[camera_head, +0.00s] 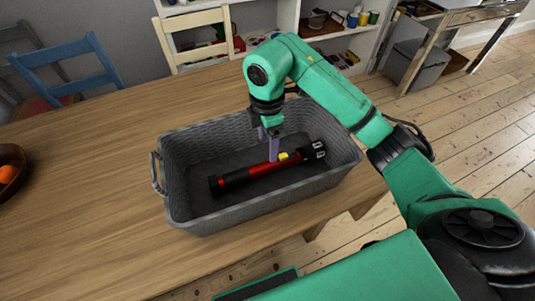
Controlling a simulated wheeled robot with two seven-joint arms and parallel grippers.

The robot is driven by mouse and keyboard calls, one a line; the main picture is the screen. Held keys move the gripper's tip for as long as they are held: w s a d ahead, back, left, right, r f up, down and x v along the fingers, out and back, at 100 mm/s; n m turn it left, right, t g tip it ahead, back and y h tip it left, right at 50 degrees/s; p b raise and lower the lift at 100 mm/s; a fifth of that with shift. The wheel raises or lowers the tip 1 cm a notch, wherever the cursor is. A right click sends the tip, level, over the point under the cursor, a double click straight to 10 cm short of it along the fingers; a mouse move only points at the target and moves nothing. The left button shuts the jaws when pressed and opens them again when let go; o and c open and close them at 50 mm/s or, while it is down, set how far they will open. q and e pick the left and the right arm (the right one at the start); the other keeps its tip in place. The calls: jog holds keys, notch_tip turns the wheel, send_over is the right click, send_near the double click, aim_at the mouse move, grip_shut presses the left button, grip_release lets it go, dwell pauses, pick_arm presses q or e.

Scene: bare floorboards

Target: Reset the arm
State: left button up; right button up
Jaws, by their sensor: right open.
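My right arm reaches in from the right over a grey woven basket (210,220) on the wooden table. My right gripper (270,148) points down inside the basket, with its fingers just above or beside a red and black flashlight-like tool (252,171) lying on the basket floor. The gripper is open; whether its fingers touch the tool cannot be told. A small yellow part (283,156) shows on or beside the tool. My left gripper does not show.
The wooden table (90,210) is clear left of the basket, except for a bowl (20,160) with orange fruit at the left edge. A blue chair (70,70) and a cream chair (200,40) stand behind the table. A white shelf (287,15) with mugs is at the back.

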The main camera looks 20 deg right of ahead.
jog(key=shift+r, duration=0.4)
